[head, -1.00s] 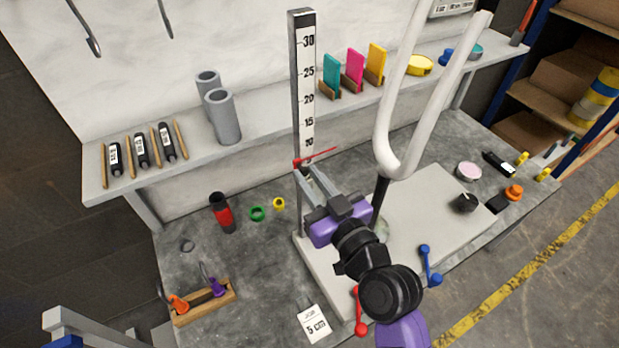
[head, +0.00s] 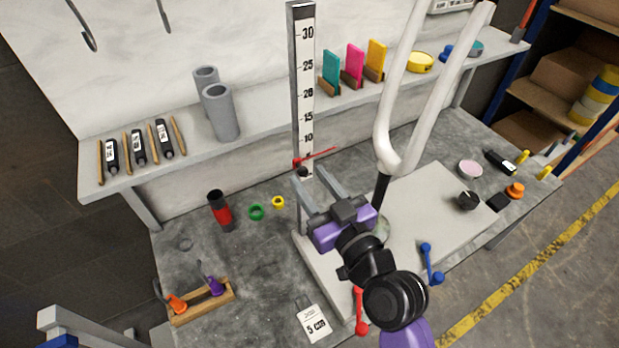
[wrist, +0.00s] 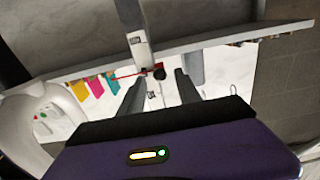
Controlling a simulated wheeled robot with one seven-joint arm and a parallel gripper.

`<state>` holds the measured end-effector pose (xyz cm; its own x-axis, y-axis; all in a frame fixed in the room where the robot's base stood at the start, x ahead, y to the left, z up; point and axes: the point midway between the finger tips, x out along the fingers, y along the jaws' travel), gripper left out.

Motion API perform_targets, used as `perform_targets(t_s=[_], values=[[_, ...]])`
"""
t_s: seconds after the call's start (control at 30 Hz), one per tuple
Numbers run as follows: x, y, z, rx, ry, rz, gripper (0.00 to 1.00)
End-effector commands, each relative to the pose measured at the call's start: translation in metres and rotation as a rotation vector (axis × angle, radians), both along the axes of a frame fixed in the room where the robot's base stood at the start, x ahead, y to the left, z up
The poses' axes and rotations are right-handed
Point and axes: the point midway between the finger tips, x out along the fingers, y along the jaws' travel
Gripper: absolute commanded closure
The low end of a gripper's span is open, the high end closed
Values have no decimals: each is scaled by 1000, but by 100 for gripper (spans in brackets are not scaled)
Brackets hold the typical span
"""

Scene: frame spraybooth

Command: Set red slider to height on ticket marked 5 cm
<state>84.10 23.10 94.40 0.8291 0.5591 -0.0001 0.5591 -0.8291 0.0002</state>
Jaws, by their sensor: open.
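The red slider (head: 297,163) sits low on the upright white scale (head: 308,105), with its thin red pointer reaching right near the 5 mark, just below the 10. In the wrist view, the red pointer (wrist: 124,75) and a dark round knob (wrist: 159,74) show beyond my fingers. My gripper (head: 317,180) is open and empty, its fingers pointing at the scale just below and in front of the slider. I cannot tell whether a finger touches it. In the wrist view, my gripper (wrist: 158,86) has the knob between and beyond its fingertips. The ticket (head: 312,320) reads 5 at the front of the bench.
A white forked frame (head: 385,150) stands close to the right of my gripper. The scale rises from a pale base plate (head: 420,205). A red and black bottle (head: 221,212), green ring (head: 256,212) and yellow ring (head: 278,202) stand left. A shelf (head: 260,115) runs behind.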

Motion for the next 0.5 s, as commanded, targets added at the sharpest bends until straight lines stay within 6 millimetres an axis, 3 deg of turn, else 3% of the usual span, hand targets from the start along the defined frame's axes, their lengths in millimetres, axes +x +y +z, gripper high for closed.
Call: perform_targets(t_s=[0.3,0.5], values=[[-42,-29,-3,-1,2,-1,60],[-55,-37,-1,-1,1,-1,60]])
